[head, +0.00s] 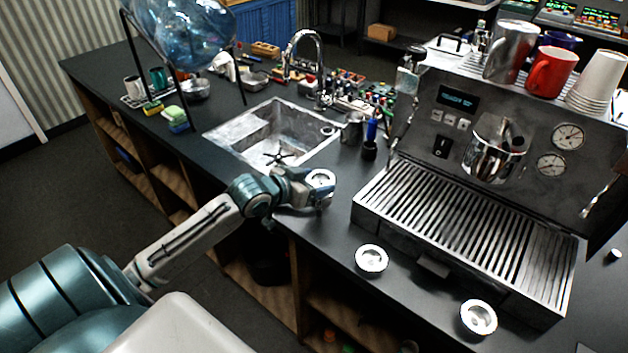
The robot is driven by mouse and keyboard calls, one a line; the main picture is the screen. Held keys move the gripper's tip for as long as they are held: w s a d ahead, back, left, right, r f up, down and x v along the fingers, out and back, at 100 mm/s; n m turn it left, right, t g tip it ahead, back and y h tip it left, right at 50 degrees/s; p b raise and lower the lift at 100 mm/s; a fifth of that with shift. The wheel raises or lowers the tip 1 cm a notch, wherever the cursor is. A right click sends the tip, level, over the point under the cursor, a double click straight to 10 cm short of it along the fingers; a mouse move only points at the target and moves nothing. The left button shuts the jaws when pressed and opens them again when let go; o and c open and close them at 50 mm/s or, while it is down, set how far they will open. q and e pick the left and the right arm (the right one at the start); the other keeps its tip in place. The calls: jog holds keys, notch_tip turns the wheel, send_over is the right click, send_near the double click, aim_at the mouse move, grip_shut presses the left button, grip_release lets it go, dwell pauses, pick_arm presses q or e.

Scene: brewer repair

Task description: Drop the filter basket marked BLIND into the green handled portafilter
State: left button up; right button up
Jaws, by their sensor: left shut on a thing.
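My left gripper (308,188) is shut on a round silver filter basket (321,179), at the counter's front edge to the right of the sink. I cannot read any marking on it. Two similar round metal baskets stand on the counter in front of the espresso machine: one in the middle (371,260) and one at the lower right (478,318). Their markings are too small to read. I cannot make out a green handled portafilter in this view. My right gripper is not in view.
The espresso machine's slatted drip tray (465,235) fills the right, below its chrome brew group (494,150). The sink (272,135) lies behind my gripper. A dark cup with a blue-handled tool (369,148) stands near the machine. Mugs (549,72) stand on top.

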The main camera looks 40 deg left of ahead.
pick_arm(q)
jog(key=shift+f, duration=0.35)
dwell(0.7)
jog(key=shift+f+b, duration=0.45)
jog(key=shift+f, duration=0.2)
dwell(0.5)
jog(key=shift+f+b, duration=0.35)
jog(key=shift+f, duration=0.4)
dwell(0.6)
jog(key=o, duration=1.3)
jog(key=shift+r, duration=0.1)
jog(key=shift+r+p, duration=3.45)
jog(key=shift+p, duration=0.05)
